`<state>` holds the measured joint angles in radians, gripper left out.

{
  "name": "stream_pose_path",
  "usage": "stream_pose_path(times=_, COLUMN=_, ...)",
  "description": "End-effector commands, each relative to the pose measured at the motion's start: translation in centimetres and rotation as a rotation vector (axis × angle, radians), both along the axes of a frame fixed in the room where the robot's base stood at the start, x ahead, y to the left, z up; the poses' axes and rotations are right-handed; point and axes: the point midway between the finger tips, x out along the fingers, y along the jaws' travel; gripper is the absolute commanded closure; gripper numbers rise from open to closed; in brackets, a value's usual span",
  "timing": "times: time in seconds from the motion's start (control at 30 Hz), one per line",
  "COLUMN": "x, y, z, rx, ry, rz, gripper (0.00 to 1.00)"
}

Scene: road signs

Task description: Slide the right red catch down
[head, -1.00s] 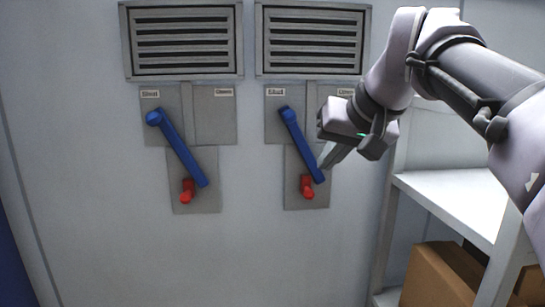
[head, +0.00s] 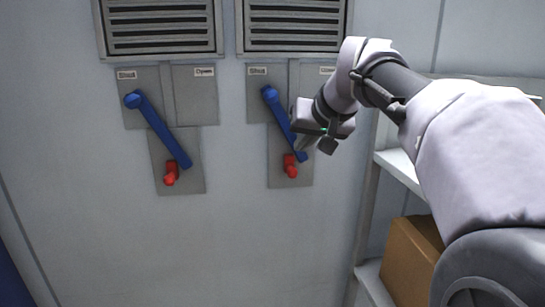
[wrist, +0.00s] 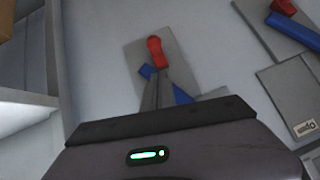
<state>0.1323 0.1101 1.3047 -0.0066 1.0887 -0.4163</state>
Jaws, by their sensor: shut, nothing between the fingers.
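The right red catch (head: 290,166) sits on a grey plate at the lower end of the right blue lever (head: 279,114). In the wrist view the red catch (wrist: 155,51) shows just beyond my fingertips, with part of the blue lever (wrist: 181,95) beside the fingers. My gripper (head: 302,146) is shut and empty, close to the lever's lower end and a little above the catch. Whether the fingertips touch the catch or lever cannot be told. The lever's middle is partly hidden behind my gripper in the wrist view.
A second blue lever (head: 158,129) with its own red catch (head: 171,174) is on the left. Vents (head: 160,27) are above. A white shelf (head: 400,168) and a cardboard box (head: 411,262) stand at the right. The wall below the plates is clear.

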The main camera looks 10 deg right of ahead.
Motion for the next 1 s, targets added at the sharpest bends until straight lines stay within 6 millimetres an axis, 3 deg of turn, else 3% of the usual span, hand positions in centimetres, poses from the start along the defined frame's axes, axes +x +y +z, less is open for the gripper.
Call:
stream_pose_path(times=0.1, x=0.2, y=0.5, z=-2.0, rx=0.001, ry=0.002, rz=0.000, gripper=1.00)
stream_pose_path(times=0.27, x=0.3, y=0.8, z=-3.7, rx=0.001, ry=0.002, rz=0.000, gripper=1.00)
stream_pose_path(times=0.73, x=0.3, y=0.8, z=-4.5, rx=0.000, ry=0.000, rz=0.000, gripper=1.00)
stream_pose_path(times=1.0, x=0.3, y=0.8, z=-9.3, rx=0.000, ry=0.000, rz=0.000, gripper=1.00)
